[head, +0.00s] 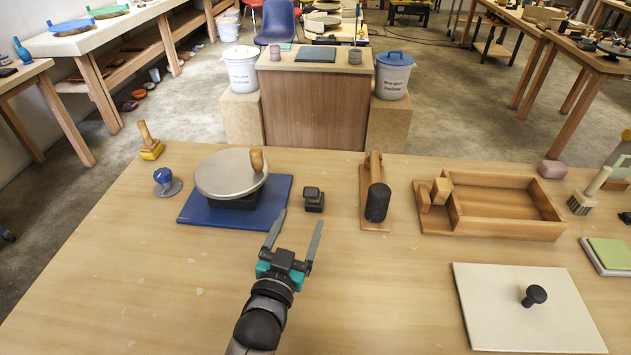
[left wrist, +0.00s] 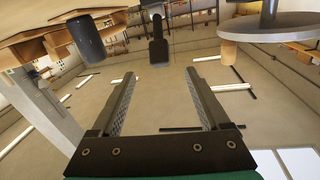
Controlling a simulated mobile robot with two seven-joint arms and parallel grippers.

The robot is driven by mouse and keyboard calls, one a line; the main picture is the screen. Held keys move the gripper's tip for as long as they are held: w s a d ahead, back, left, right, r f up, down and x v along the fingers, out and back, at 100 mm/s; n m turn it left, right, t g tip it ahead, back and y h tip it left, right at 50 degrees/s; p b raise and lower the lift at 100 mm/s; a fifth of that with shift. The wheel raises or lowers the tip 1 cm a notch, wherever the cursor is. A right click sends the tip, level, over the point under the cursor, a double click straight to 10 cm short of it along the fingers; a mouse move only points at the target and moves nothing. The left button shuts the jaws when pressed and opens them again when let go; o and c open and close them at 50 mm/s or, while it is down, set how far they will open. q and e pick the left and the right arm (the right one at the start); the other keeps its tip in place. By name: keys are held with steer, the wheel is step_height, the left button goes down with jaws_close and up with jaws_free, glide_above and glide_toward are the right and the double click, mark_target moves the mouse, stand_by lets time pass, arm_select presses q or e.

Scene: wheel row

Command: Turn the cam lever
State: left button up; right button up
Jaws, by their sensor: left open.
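A small black piece with a squarish top, which looks like the cam lever (head: 313,195), stands on the table between a blue board and a wooden stand. In the left wrist view it appears as a dark arm with a block end (left wrist: 159,50), beyond the fingertips and roughly centred between them. My left gripper (head: 300,217) is open and empty, its fingers pointing away from me, just short of the black piece. Its two fingers also show in the left wrist view (left wrist: 160,76). I see no contact. My right gripper is not in view.
Left of the lever, a grey wheel (head: 225,174) with a wooden knob stands on the blue board (head: 190,212). Right of it, a wooden stand carries a black cylinder (head: 377,203). A wooden tray (head: 510,228) and a pale plate (head: 490,310) lie farther right. The front left table is clear.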

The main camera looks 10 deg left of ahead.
mark_target(314, 187)
arm_select(q)
steer(key=w+b, duration=0.1)
steer(key=w, duration=0.2)
steer(key=w+d+b, duration=0.1)
steer(key=w, duration=0.7)
steer(key=shift+w+d+b, duration=0.25)
steer(key=shift+d+b, duration=0.15)
steer(key=shift+w+d, duration=0.1)
steer(key=shift+w, duration=0.45)
steer(key=c, duration=1)
jaws_close()
